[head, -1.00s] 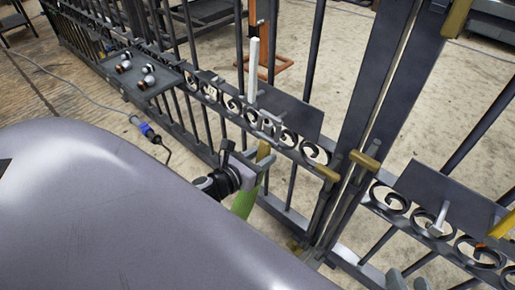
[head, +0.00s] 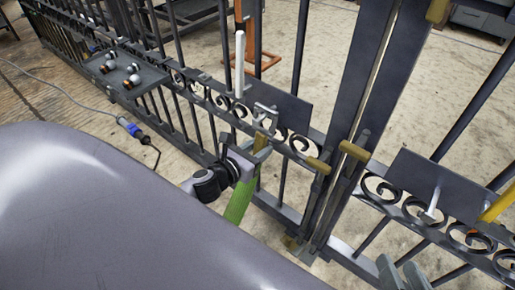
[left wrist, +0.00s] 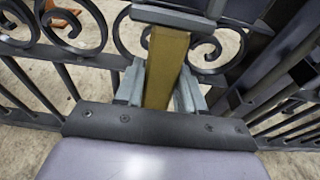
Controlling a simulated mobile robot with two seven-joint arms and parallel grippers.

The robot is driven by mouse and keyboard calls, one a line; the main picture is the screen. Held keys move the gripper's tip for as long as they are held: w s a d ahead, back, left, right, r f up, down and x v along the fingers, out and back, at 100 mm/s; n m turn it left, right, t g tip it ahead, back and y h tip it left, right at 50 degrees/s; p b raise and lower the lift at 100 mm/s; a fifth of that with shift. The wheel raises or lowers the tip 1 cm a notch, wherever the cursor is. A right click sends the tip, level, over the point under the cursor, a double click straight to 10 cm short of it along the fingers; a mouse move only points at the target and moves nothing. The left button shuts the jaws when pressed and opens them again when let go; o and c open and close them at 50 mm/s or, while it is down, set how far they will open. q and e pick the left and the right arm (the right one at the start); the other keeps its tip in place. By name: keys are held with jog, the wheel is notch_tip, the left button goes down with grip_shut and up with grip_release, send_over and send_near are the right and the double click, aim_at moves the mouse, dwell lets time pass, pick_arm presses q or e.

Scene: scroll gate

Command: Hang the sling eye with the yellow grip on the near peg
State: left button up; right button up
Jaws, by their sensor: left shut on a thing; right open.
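My left gripper (head: 257,150) is shut on the yellow grip (head: 260,141) of the sling eye. The grey metal eye (head: 265,112) sticks up above the grip, in front of the left gate's scrollwork and dark plate. Green webbing (head: 238,203) hangs below. In the left wrist view the yellow grip (left wrist: 165,65) stands between my fingers, with the grey eye (left wrist: 172,14) above it. A pale upright peg (head: 239,65) shows at the left plate, apart from the eye. A shorter pale peg (head: 433,202) is on the right plate. My right gripper (head: 402,274) is open at the bottom edge.
The dark gate with scrollwork (head: 298,142) spans the view, with brass-coloured stops (head: 355,151) by its central posts. A tray (head: 150,75) with several small knobs is at the left. A yellow part (head: 498,205) is at the right edge. A blue connector (head: 132,129) lies on the floor.

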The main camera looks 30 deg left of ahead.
dwell(0.4)
pick_arm(q)
jog(key=o, duration=1.2)
jog(key=shift+c, duration=0.2)
jog(key=shift+o, duration=1.2)
